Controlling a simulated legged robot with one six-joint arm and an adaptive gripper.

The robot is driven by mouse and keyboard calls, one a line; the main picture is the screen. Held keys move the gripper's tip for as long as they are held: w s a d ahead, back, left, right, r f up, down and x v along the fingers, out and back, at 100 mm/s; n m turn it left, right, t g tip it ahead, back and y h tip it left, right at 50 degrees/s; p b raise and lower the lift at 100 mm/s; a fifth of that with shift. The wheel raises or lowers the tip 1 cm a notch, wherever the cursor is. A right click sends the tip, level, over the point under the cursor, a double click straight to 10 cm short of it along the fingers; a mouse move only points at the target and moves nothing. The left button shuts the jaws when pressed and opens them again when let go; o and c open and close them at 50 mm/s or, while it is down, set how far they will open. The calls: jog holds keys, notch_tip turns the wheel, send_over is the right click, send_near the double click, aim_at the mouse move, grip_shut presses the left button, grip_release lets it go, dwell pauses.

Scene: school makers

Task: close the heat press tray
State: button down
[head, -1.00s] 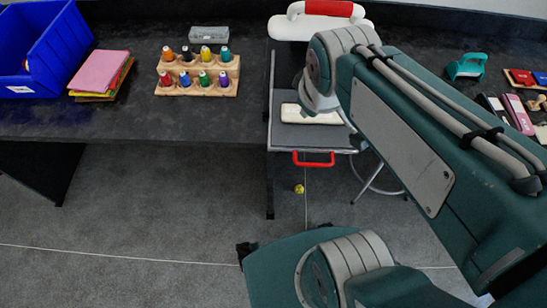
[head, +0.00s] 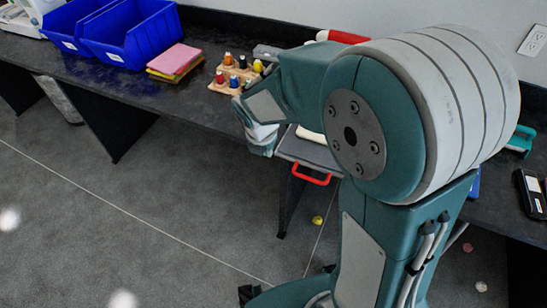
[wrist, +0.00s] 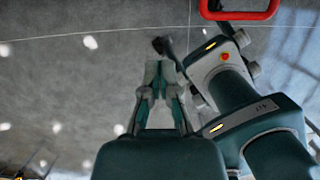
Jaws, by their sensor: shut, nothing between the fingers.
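The heat press tray (head: 305,151) is a grey plate pulled out past the front edge of the dark counter, with a red handle (head: 311,175) at its front. A white item (head: 312,134) lies on it. The red-gripped press lever (head: 342,36) shows behind my arm; the press body is mostly hidden. In the wrist view, the red handle (wrist: 240,14) is at the top right. My gripper (wrist: 159,66) is shut and empty over the floor, apart from the handle and to its left. In the head view my wrist is left of the tray and the fingertips are unclear.
Blue bins (head: 130,35), coloured pads (head: 175,60) and a wooden rack of bottles (head: 238,76) stand on the counter (head: 120,72) to the left. A small yellow object (head: 317,220) lies on the floor below the tray. The floor in front is mostly clear.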

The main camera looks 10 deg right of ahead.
jog(key=w+d+f, duration=0.2)
jog(key=w+f, duration=0.3)
jog(key=f, duration=0.4)
jog(key=shift+d+f, duration=0.2)
jog(key=shift+d, duration=0.05)
jog(key=shift+w+d, duration=0.1)
jog(key=shift+d, duration=0.05)
